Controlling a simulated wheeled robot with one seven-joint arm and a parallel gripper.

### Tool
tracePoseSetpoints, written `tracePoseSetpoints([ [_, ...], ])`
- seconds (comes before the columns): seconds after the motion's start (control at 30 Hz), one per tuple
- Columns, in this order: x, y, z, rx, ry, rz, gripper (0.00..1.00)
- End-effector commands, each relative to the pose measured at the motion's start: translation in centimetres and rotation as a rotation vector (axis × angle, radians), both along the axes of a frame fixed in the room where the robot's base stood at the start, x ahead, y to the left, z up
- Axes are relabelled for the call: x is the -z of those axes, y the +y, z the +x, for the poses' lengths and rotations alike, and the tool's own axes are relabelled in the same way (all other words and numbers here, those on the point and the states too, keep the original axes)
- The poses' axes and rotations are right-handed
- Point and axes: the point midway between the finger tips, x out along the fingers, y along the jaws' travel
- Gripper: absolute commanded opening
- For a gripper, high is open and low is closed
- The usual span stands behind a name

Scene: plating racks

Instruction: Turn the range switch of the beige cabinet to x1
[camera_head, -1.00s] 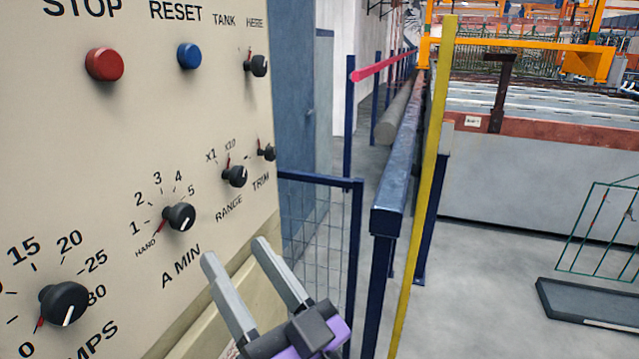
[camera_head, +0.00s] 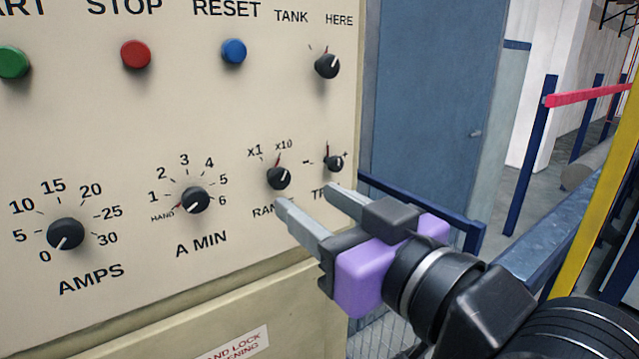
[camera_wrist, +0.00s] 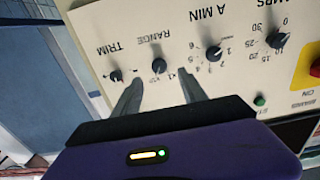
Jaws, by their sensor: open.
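The beige cabinet (camera_head: 110,120) fills the left of the head view. Its range switch (camera_head: 279,178) is a small black knob with x1 at upper left and x10 at upper right. A red mark above the knob leans toward x10; the white line's exact setting is too small to tell. My gripper (camera_head: 307,196) is open and empty, its two grey fingers pointing at the panel just below and right of the switch. In the wrist view the panel appears upside down, and the range switch (camera_wrist: 158,66) shows between and beyond the fingertips, apparently untouched.
The trim knob (camera_head: 334,163) is close right of the range switch, and the A MIN knob (camera_head: 194,200) is to its left. The tank knob (camera_head: 327,66) is above. A dark blue rail (camera_head: 420,208) runs beside the cabinet's right edge, behind my gripper.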

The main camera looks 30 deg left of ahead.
Motion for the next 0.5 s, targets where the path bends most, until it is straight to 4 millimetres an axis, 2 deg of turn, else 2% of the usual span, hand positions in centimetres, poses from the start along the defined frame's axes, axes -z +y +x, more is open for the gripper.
tracePoseSetpoints([
  [0.5, 0.0, 6.1, 2.6, 0.001, 0.001, -0.005, 0.5],
])
